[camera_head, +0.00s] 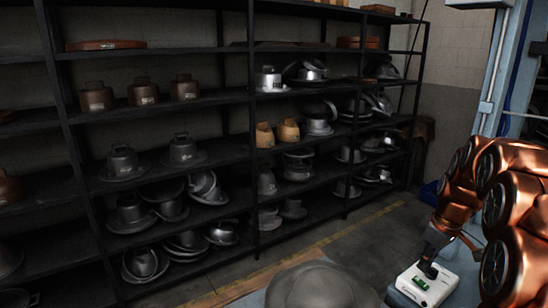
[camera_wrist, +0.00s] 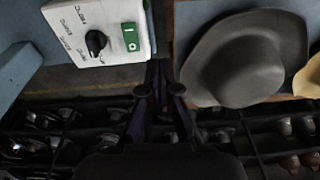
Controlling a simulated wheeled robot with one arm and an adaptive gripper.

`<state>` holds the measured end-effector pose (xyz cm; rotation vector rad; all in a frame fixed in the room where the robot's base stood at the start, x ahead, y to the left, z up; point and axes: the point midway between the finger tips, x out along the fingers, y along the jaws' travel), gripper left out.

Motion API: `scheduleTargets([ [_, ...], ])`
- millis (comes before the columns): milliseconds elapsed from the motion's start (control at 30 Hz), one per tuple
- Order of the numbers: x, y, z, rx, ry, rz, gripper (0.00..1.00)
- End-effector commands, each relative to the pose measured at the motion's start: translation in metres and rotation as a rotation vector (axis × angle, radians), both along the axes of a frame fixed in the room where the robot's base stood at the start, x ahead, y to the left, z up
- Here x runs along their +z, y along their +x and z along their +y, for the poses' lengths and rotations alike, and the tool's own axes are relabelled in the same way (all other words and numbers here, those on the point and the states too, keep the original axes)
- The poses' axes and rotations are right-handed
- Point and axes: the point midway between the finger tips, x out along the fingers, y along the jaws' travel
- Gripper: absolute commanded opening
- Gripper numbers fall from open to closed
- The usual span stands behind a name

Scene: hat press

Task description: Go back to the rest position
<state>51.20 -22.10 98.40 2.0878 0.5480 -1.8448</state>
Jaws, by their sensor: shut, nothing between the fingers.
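My copper-coloured arm reaches in from the right in the head view, with my gripper (camera_head: 430,271) pointing down by a white control box (camera_head: 420,288). In the wrist view my gripper (camera_wrist: 160,90) is shut and empty, its two dark fingertips close together. The control box (camera_wrist: 70,35) shows there with a black knob and a green switch, beside the fingers. I cannot tell whether the fingertips touch the box. A grey hat (camera_wrist: 245,60) lies on the other side of the fingers. It also shows at the bottom of the head view (camera_head: 322,287).
A tall black rack (camera_head: 251,120) with metal and brown hat forms fills the left and middle. A tan hat (camera_wrist: 312,75) is cut off at the wrist view's right edge. A blue machine frame (camera_head: 500,75) stands at the right. Some floor is clear before the rack.

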Motion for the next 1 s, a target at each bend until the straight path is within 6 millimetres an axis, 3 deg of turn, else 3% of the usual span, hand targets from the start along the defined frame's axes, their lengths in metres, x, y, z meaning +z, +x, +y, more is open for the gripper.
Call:
scheduleTargets([
  [100,0.012,-0.019,0.033,-0.031,0.005,0.024,0.0],
  [500,0.029,-0.095,0.123,-0.157,0.008,0.113,0.0],
  [1000,0.03,-0.215,0.195,-0.327,-0.034,0.211,0.0],
])
